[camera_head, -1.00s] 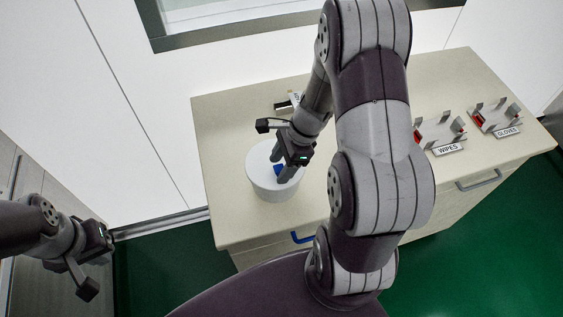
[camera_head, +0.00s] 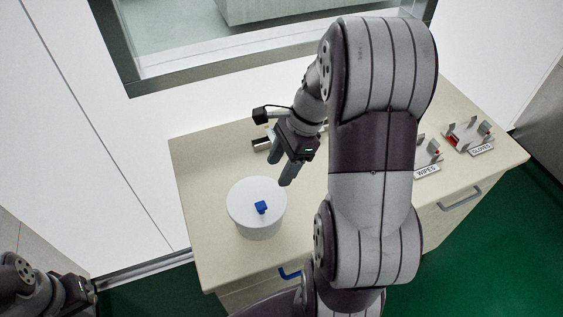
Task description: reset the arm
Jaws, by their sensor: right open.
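My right gripper (camera_head: 281,171) is open and empty, up and to the right of a white round drum (camera_head: 244,192). Its fingers point down and left, apart from the drum. A small blue block (camera_head: 261,207) sits on top of the drum. My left gripper (camera_head: 88,296) is low at the left edge of the view, partly cut off, and its fingers cannot be made out. My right arm crosses the middle of the view and hides part of the counter.
Metal holders labelled WIPES (camera_head: 428,155) and GLOVES (camera_head: 470,135) stand at the right. A small dark and metal item (camera_head: 262,144) lies behind my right gripper. A window is behind.

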